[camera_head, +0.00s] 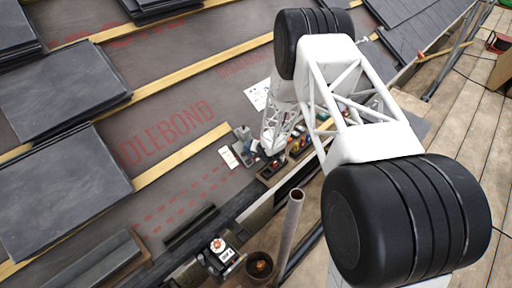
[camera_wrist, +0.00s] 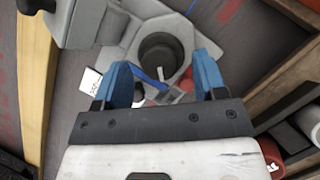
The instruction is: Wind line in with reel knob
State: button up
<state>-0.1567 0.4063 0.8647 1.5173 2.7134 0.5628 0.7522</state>
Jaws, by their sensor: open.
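In the wrist view, a light grey device (camera_wrist: 120,58) with a dark round recessed part (camera_wrist: 160,52) lies just beyond my fingertips. I cannot tell for sure which part is the reel knob. A thin blue strip (camera_wrist: 148,79) and a small red part show between the fingers, partly hidden by them. My gripper (camera_wrist: 163,60) is open, its two blue fingers apart on either side of the device, holding nothing visible. In the head view, a small grey device (camera_head: 243,138) stands beside my gripper's end, which my arm largely hides.
Wooden battens (camera_head: 190,155) cross the grey underlay, with slate stacks (camera_head: 65,90) at left. A white card (camera_head: 228,157) lies near the device. A wooden tray wall (camera_wrist: 285,75) borders the gripper's right side. A pipe (camera_head: 291,225) and plank deck (camera_head: 450,105) lie right of the roof edge.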

jog(key=v, duration=0.7)
dwell(0.3)
jog(key=shift+r, duration=0.1)
dwell(0.4)
jog(key=s+a+r+n+g+y, duration=0.15)
jog(key=s+r+n, duration=0.4)
jog(key=r, duration=0.75)
jog(key=s+a+r+n+y, duration=0.1)
jog(key=s+r+n+y, duration=0.15)
jog(key=r+n, duration=0.85)
jog(key=s+d+r+n+g, duration=0.1)
jog(key=s+r+n+g, duration=0.25)
jog(key=s+r, duration=0.65)
jog(key=s+d+r+n+h, duration=0.3)
jog(key=s+d+r+n, duration=0.1)
jog(key=s, duration=0.6)
jog(key=s+d+r+n+g+h, duration=0.1)
jog(key=s+d+r+n, duration=0.4)
jog(key=s, duration=0.6)
jog(key=s+d+r+n+h, duration=0.4)
jog(key=s+d+n, duration=0.4)
jog(key=s, duration=0.3)
jog(key=shift+s+r+g+h, duration=0.2)
jog(key=shift+r+g+h, duration=0.1)
jog(key=shift+r, duration=0.45)
